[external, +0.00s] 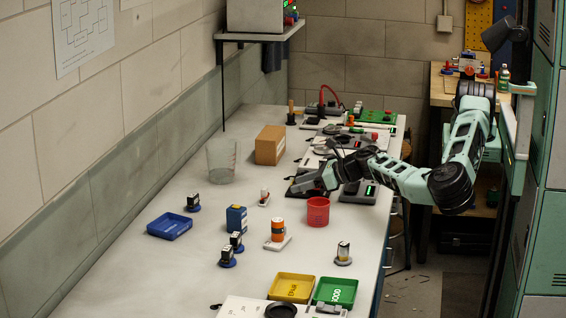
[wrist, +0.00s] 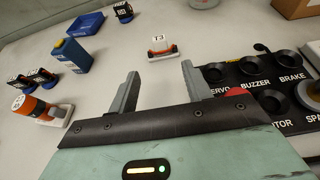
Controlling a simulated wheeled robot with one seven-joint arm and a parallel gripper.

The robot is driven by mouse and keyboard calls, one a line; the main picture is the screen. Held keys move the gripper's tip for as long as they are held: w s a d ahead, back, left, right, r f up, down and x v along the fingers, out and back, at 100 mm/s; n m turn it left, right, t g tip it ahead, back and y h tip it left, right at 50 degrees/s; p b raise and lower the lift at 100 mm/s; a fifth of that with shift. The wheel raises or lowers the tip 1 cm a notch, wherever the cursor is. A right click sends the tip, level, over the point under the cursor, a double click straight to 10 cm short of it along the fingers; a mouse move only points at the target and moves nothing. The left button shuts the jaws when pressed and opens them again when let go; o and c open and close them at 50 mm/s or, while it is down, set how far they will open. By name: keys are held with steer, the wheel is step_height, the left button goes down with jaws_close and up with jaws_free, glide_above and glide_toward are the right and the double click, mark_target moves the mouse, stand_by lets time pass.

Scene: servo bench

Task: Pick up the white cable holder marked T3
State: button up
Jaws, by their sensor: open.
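The white cable holder marked T3 (wrist: 161,53) stands upright on the bench, with an orange-red part between its white base and its T3 label. In the wrist view it is beyond the fingertips, roughly in line with the gap between them. In the external view the small white and red holder (external: 264,199) is left of my gripper (external: 303,187). In the wrist view my gripper (wrist: 160,72) is open, its two grey fingers apart with nothing between them. It does not touch the holder.
A black panel (wrist: 235,75) with knobs lies close to the right finger. A blue box (wrist: 70,54), an orange cylinder on a white base (wrist: 32,107) and a blue tray (wrist: 84,23) are to the left. A red cup (external: 318,212) stands near my gripper. Bench around the holder is clear.

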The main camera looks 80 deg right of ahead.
mark_target(267, 193)
steer(key=p+x, duration=0.1)
steer(key=x, duration=0.6)
steer(key=shift+w+p, duration=0.1)
steer(key=shift+p, duration=0.2)
steer(key=p+x, duration=0.2)
steer(key=x, duration=0.2)
steer(key=shift+d, duration=0.15)
steer(key=shift+w+f, duration=0.3)
steer(key=shift+w, duration=0.2)
jaws_close()
